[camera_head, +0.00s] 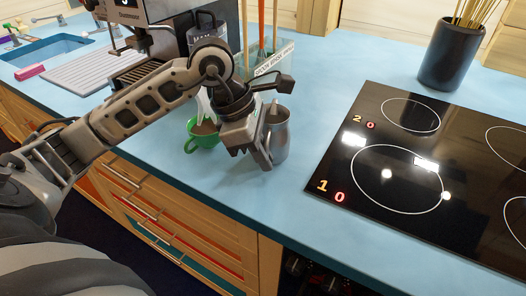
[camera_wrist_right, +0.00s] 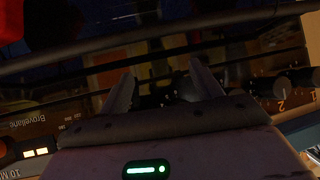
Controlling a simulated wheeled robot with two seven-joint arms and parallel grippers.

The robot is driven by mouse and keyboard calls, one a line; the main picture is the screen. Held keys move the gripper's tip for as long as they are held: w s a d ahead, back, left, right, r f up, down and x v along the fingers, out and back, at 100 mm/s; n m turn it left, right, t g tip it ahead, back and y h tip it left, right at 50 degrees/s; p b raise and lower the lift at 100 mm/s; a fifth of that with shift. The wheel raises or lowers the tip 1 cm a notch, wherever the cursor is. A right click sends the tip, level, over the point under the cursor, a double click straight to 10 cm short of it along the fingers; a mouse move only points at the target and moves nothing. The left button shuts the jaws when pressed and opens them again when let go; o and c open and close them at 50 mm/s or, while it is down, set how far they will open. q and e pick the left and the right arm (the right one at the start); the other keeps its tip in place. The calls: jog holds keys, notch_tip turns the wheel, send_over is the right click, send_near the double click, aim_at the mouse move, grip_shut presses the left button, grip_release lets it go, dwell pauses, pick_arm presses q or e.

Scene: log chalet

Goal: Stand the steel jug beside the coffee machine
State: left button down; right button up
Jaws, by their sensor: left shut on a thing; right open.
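The steel jug (camera_head: 279,138) stands upright on the blue counter, partly hidden behind my left gripper. My left gripper (camera_head: 266,160) points down at the jug's left side and is shut on it. The coffee machine (camera_head: 150,40) stands at the back left of the counter, partly hidden by my left arm. In the right wrist view my right gripper (camera_wrist_right: 157,95) is open, with nothing between its fingers; the head view does not show it.
A sink (camera_head: 45,50) with a drainer (camera_head: 90,73) is far left. Free counter (camera_head: 315,90) lies between jug and hob.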

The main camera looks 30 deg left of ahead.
pick_arm(q)
jog(key=shift+r, duration=0.1)
pick_arm(e)
jog(key=shift+f, duration=0.15)
pick_arm(q)
jog(key=c, duration=2)
grip_release()
jog(key=shift+f, duration=0.3)
pick_arm(e)
jog(key=shift+f, duration=0.1)
pick_arm(q)
jog(key=o, duration=0.5)
jog(key=shift+r, duration=0.1)
jog(key=shift+c, duration=0.2)
pick_arm(e)
jog(key=shift+a+r, duration=0.1)
jog(key=shift+r, duration=0.1)
pick_arm(q)
jog(key=shift+r, duration=0.15)
pick_arm(e)
jog(key=shift+r, duration=0.2)
pick_arm(q)
jog(key=v, duration=1.2)
pick_arm(e)
jog(key=shift+s+f, duration=0.1)
jog(key=shift+f, duration=0.15)
pick_arm(q)
jog(key=shift+s+d, duration=0.1)
